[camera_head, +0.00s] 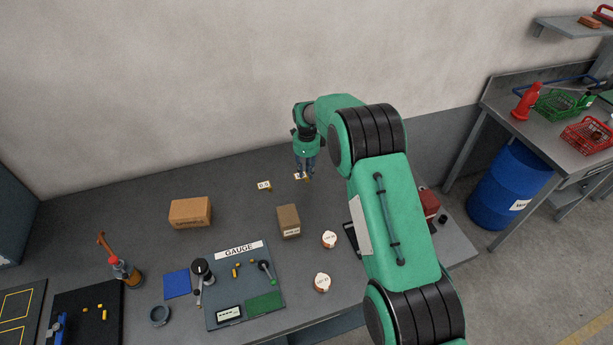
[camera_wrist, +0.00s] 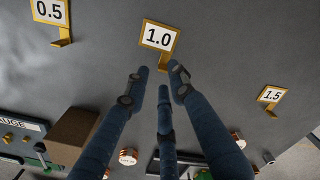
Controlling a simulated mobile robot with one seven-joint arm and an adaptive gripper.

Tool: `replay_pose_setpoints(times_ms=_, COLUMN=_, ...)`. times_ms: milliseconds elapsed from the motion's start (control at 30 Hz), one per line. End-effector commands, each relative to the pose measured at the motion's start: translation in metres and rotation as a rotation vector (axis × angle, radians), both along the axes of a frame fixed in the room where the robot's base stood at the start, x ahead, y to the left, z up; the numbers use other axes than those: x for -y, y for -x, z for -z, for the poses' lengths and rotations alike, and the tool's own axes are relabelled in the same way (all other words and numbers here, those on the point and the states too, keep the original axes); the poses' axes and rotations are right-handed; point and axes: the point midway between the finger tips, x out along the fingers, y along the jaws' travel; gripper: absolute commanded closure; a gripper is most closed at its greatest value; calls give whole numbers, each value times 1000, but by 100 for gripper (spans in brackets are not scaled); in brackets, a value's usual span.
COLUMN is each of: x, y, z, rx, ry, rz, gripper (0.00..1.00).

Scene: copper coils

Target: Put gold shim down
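My three-fingered gripper (camera_head: 306,172) is low over the back of the grey table, at the 1.0 sign (camera_head: 299,176). In the wrist view the fingertips (camera_wrist: 160,76) are apart, with no shim visible between them. The gold-framed 1.0 sign (camera_wrist: 159,37) stands just beyond them, and its gold foot (camera_wrist: 163,62) shows near the fingertips. I cannot pick out a separate gold shim there. Small gold pieces (camera_head: 236,270) lie on the gauge mat (camera_head: 222,262), and more (camera_head: 102,310) lie on a black mat (camera_head: 75,325) at front left.
The 0.5 sign (camera_wrist: 49,11) stands left and the 1.5 sign (camera_wrist: 271,95) right. A brown box (camera_head: 289,222) and two copper-edged coils (camera_head: 329,239) stand in front. A cardboard box (camera_head: 190,212) is farther left. The table between signs is clear.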

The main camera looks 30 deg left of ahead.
Motion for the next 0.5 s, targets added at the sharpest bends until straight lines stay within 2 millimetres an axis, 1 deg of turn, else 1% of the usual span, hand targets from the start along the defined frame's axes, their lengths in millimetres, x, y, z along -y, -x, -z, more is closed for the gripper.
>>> replay_pose_setpoints(times_ms=33, x=0, y=0, z=-9, rx=1, ry=0, rz=0, gripper=76)
replay_pose_setpoints(times_ms=200, x=0, y=0, z=-38, rx=1, ry=-1, rz=0, gripper=76)
replay_pose_setpoints(times_ms=400, x=0, y=0, z=-66, rx=0, ry=0, rz=0, gripper=76)
replay_pose_setpoints(times_ms=500, x=0, y=0, z=-76, rx=0, ry=0, rz=0, gripper=76)
